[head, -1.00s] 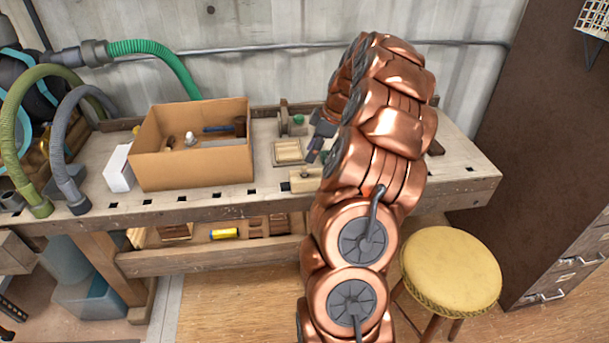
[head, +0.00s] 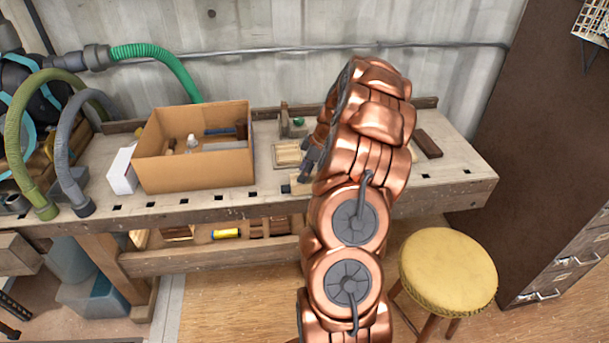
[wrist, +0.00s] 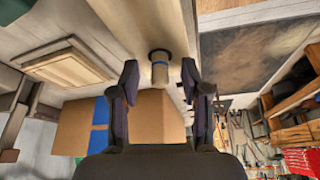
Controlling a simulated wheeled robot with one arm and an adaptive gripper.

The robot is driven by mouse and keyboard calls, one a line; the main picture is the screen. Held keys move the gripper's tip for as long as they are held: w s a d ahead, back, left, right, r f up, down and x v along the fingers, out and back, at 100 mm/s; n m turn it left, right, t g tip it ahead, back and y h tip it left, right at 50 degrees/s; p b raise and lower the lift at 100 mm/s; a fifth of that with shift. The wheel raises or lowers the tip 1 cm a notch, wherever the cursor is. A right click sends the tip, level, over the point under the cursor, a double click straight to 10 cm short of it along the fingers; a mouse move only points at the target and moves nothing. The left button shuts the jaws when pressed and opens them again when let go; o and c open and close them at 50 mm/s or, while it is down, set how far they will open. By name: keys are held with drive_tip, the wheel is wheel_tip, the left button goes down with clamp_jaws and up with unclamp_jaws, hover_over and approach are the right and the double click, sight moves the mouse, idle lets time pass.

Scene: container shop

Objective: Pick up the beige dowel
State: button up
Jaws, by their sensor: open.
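The beige dowel (wrist: 160,72) shows in the wrist view as a short pale cylinder with a blue band near its far end. It meets a dark round spot on a pale wooden surface. My gripper (wrist: 160,84) is open, with one dark finger on each side of the dowel. A gap shows on both sides, and the fingers do not appear to touch it. In the head view my gripper (head: 308,162) is low over the workbench (head: 238,204), partly behind my arm. I cannot make out the dowel there.
An open cardboard box (head: 195,170) with tools stands left of my gripper. A small square wooden tray (head: 287,154) lies close by. A brown block (head: 428,144) lies to the right on bare bench. A yellow stool (head: 448,268) stands in front, beside a dark cabinet (head: 530,150).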

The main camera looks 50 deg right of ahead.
drive_tip(key=c, duration=0.8)
drive_tip(key=shift+c, duration=0.2)
drive_tip(key=shift+r, duration=0.1)
